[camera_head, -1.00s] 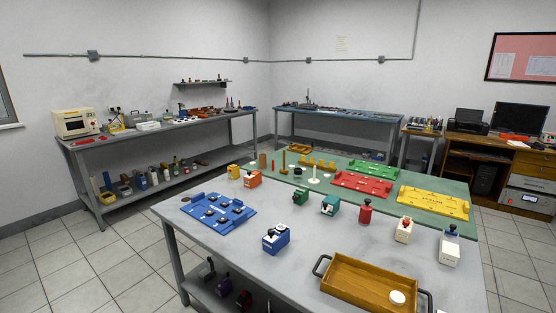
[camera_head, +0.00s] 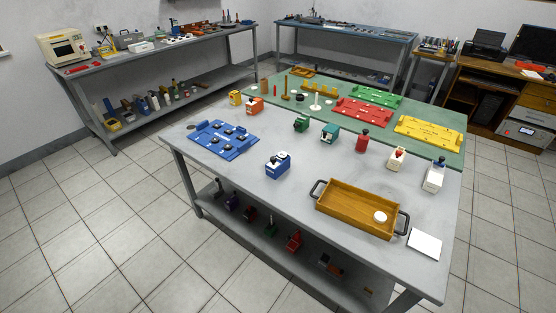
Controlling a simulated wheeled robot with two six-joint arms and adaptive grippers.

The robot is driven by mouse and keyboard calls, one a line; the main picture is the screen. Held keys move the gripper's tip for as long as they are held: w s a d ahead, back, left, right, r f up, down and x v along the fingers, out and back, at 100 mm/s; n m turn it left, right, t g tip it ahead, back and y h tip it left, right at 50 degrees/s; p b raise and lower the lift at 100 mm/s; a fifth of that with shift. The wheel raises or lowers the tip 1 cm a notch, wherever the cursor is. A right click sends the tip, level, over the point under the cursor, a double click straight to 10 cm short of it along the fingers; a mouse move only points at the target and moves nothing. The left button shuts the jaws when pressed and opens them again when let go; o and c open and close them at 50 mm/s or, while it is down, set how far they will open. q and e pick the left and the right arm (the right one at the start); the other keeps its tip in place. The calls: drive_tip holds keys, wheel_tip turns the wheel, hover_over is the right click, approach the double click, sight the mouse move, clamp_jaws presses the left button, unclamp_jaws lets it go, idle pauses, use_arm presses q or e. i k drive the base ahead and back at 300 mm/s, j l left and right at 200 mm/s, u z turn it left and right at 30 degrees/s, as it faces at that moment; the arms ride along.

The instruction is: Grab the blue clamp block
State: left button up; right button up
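The blue clamp block (camera_head: 278,164) stands on the grey table (camera_head: 258,199) near its front edge. It is a small blue block with a white and dark top part. It stands to the right of the blue plate (camera_head: 223,139) and left of the wooden tray. Nothing holds or touches it. Neither of my grippers shows in the head view.
Green (camera_head: 301,124), teal (camera_head: 329,133) and red (camera_head: 362,141) pieces stand behind the clamp block. Tile floor (camera_head: 110,220) is clear in front.

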sight(275, 171)
drive_tip(key=z, duration=0.2)
drive_tip(key=i+j+z, duration=0.4)
drive_tip(key=j, duration=0.25)
drive_tip(key=j+z, duration=0.25)
drive_tip(key=i+j+z, duration=0.2)
drive_tip(key=j, duration=0.25)
drive_tip(key=j+z, duration=0.2)
drive_tip(key=j, duration=0.15)
